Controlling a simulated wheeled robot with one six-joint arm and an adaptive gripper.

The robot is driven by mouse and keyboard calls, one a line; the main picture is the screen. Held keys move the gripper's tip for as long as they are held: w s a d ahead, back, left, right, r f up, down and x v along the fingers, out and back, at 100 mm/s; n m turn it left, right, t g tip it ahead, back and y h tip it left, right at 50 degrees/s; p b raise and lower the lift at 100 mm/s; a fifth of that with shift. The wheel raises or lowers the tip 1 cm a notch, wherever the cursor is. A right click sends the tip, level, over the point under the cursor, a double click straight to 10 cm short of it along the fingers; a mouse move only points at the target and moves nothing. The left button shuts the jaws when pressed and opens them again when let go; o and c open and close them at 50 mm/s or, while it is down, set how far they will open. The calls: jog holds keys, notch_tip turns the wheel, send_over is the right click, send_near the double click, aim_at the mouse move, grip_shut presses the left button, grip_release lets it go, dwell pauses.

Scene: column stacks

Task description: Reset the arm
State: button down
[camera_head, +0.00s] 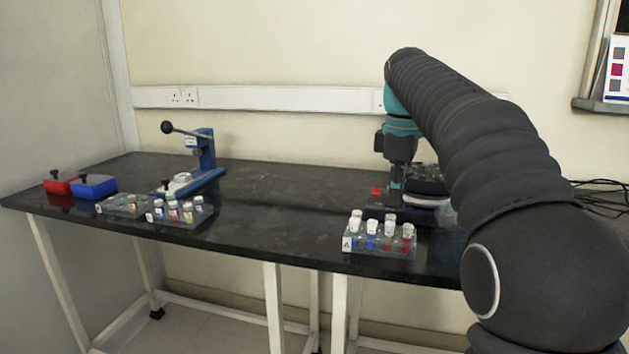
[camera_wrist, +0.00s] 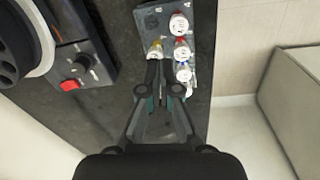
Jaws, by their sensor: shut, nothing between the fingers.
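My black arm reaches over the right part of the dark bench in the head view. My gripper (camera_head: 397,192) points down, behind the right vial rack and beside a machine with a round top. In the wrist view my gripper (camera_wrist: 161,66) is shut and empty, its fingertips close to a yellow-topped vial (camera_wrist: 156,46) in the rack. I cannot tell whether they touch it. The clear right rack (camera_head: 380,250) holds several white-capped vials with blue or red contents; it also shows in the wrist view (camera_wrist: 145,24).
The machine (camera_head: 428,183) has a red button (camera_head: 375,191) and stands close to my gripper. At the left are a blue lever press (camera_head: 206,150), clear racks of vials (camera_head: 172,214), a red box (camera_head: 60,184) and a blue box (camera_head: 94,188). The middle of the bench (camera_head: 275,215) is clear.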

jog(key=s+m, duration=0.1)
jog(key=s, duration=0.1)
jog(key=s+f+m+t, duration=0.1)
jog(key=s, duration=0.2)
jog(key=s+m, duration=0.2)
jog(key=s, duration=0.1)
jog(key=shift+s+d+f+t, duration=0.1)
jog(key=shift+s+f+t, duration=0.1)
jog(key=shift+f+t, duration=0.15)
jog(key=s+f+m+t, duration=0.3)
jog(key=s+f+m, duration=0.6)
jog(key=s+f, duration=0.8)
jog(key=shift+s+f, duration=0.15)
jog(key=shift+s, duration=1)
